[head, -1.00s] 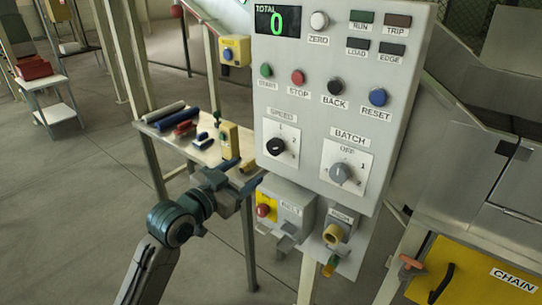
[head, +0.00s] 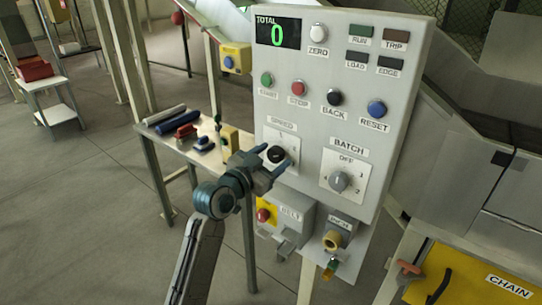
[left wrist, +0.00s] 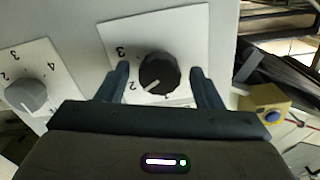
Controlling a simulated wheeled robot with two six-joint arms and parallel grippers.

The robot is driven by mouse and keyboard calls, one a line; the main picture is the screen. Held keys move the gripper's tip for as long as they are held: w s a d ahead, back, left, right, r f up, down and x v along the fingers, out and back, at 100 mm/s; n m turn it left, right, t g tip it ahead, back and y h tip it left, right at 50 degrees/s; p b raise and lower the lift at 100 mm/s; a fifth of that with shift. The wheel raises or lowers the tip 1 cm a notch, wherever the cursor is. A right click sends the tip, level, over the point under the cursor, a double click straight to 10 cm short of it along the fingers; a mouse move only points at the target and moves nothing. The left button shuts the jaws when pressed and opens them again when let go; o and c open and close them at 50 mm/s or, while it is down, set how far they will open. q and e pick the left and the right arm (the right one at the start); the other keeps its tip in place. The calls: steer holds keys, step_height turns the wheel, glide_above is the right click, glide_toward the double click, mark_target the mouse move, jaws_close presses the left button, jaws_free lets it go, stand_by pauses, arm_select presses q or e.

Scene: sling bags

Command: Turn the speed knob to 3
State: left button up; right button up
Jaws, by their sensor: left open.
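The black speed knob (head: 277,155) sits on a white plate marked SPEED on the grey control panel. In the left wrist view the knob (left wrist: 159,72) shows with numbers 1, 2 and 3 around it. Its white pointer line aims down-left there, between the 2 and the 1. My left gripper (head: 274,158) is open at the plate, its fingers on either side of the knob. In the left wrist view the fingers (left wrist: 163,87) stand apart from the knob, with a gap on each side. My right gripper is not in view.
The grey batch knob (head: 340,181) is close by on the right of the panel. Above are the stop button (head: 299,88) and back button (head: 334,97). A belt box (head: 289,216) with a red button sits just below my gripper. A side table (head: 173,145) holds several tools.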

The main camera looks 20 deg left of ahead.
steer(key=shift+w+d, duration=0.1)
arm_select(q)
steer(key=shift+c, duration=0.8)
steer(key=c, duration=0.8)
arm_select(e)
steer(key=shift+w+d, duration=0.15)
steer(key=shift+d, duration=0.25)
